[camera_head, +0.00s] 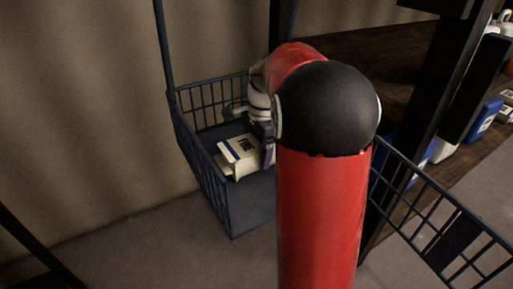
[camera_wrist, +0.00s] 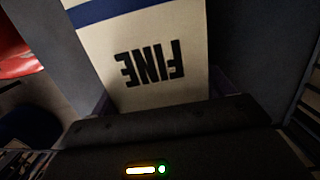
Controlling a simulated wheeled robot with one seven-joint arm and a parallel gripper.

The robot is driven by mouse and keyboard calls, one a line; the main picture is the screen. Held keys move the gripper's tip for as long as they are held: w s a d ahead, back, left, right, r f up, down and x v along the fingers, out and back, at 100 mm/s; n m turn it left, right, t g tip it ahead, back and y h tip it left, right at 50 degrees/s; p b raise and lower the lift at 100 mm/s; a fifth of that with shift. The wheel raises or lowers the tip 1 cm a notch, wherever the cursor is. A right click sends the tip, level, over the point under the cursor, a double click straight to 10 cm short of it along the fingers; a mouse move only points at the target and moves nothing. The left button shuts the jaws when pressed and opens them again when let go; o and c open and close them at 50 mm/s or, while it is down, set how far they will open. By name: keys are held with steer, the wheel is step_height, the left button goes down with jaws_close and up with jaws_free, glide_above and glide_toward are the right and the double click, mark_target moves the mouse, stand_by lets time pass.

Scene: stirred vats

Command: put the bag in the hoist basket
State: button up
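The bag (camera_head: 241,150) is cream with a blue band and dark lettering. It is inside the hoist basket (camera_head: 209,181), a dark blue wire-sided basket with a solid floor. My gripper (camera_head: 267,145) is at the bag's right end, within the basket, and my red and black arm hides much of it. In the wrist view the bag (camera_wrist: 160,60) fills the upper middle, with the word FINE upside down, close against the gripper's dark body. The fingertips are hidden, so I cannot tell whether they grip the bag. I also cannot tell whether the bag rests fully on the floor.
A dark wooden surface (camera_head: 385,62) at the right carries blue and white containers (camera_head: 484,119). A dark post stands in front of it. A wire mesh panel (camera_head: 440,222) is at the lower right. Bare floor (camera_head: 130,245) lies left of the basket, before a plain wall.

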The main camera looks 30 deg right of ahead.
steer(key=o, duration=0.3)
steer(key=shift+o, duration=0.2)
steer(key=r, duration=0.4)
steer(key=d+r+p, duration=0.1)
steer(key=r, duration=0.7)
steer(key=shift+d+r+p, duration=0.1)
steer(key=shift+d+p, duration=0.15)
steer(key=shift+p, duration=0.05)
